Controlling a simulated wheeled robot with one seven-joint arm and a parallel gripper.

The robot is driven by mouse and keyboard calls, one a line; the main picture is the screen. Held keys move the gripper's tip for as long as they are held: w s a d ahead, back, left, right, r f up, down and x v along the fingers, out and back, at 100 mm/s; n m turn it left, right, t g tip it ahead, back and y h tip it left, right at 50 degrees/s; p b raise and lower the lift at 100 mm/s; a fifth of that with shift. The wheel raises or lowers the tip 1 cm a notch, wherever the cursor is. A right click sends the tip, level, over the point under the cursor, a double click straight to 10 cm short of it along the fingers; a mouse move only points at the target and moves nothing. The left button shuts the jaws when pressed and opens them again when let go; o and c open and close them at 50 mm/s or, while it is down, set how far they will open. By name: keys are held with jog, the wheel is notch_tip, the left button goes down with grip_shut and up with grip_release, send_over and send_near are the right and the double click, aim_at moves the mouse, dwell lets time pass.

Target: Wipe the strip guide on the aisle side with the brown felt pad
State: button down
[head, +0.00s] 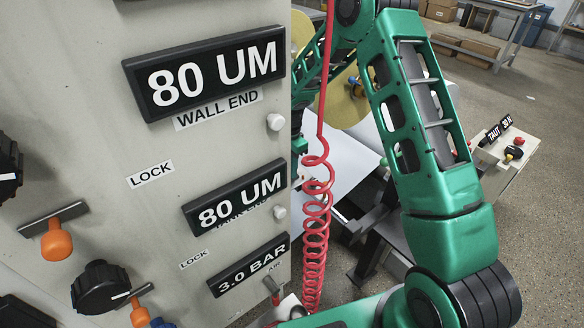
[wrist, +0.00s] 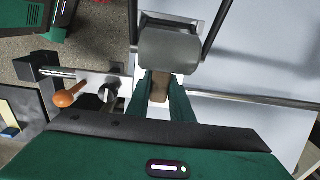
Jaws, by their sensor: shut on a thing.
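My gripper (wrist: 160,100) shows in the wrist view, its two green fingers shut on a brown pad, the felt pad (wrist: 159,88). The pad's far end meets or lies under the edge of a grey rounded block (wrist: 170,50) in the picture; I cannot tell whether they touch. The gripper and pad are hidden in the head view.
A white sheet (wrist: 225,75) spreads behind the gripper, crossed by a metal bar (wrist: 260,99). In the head view, a grey control panel (head: 110,150) with black displays fills the left. A red coiled hose (head: 317,200) hangs between it and my green arm.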

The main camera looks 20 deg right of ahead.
jog(key=shift+s+a, duration=0.1)
jog(key=shift+a, duration=0.15)
jog(key=shift+d, duration=0.15)
jog(key=shift+w+d, duration=0.35)
jog(key=shift+d, duration=0.4)
jog(key=shift+w+d, duration=0.35)
jog(key=shift+d, duration=0.4)
jog(key=shift+s+a, duration=0.35)
jog(key=shift+a, duration=0.5)
jog(key=shift+s+a, duration=0.35)
jog(key=shift+a, duration=0.45)
jog(key=shift+d, duration=0.1)
jog(key=shift+w+d, duration=0.35)
jog(key=shift+d, duration=0.45)
jog(key=shift+w+d, duration=0.35)
jog(key=shift+d, duration=0.4)
jog(key=shift+r, duration=1.5)
